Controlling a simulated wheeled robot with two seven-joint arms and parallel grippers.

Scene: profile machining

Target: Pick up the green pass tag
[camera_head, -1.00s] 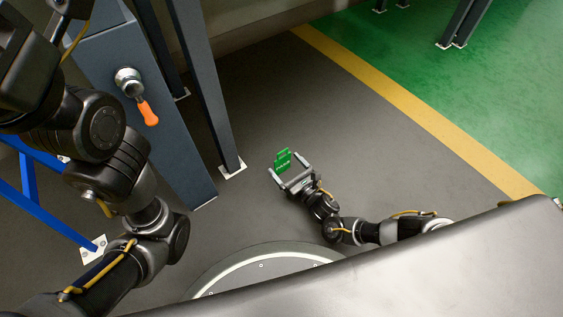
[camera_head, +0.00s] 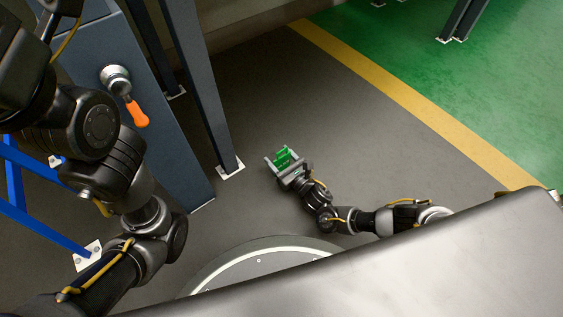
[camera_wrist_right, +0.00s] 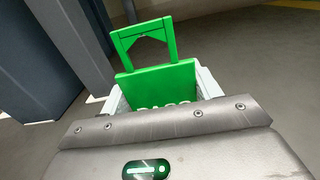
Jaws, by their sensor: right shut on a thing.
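The green pass tag (camera_head: 284,158) is between the fingers of my right gripper (camera_head: 282,158), low over the grey floor in the head view. In the right wrist view the tag (camera_wrist_right: 160,82) shows its flat body and a frame-like loop at the top. Its lower part, with pale lettering, is partly hidden behind the gripper body. My right gripper (camera_wrist_right: 158,92) is shut on the tag. My left arm comes in at the left of the head view, but its gripper cannot be made out.
A blue-grey cabinet (camera_head: 150,150) with an orange-handled knob (camera_head: 137,113) stands at the left. A dark post (camera_head: 205,90) stands beside it, with blue frame bars (camera_head: 30,215) at far left. Open grey floor (camera_head: 350,110) lies beyond the gripper, up to a yellow line (camera_head: 400,90).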

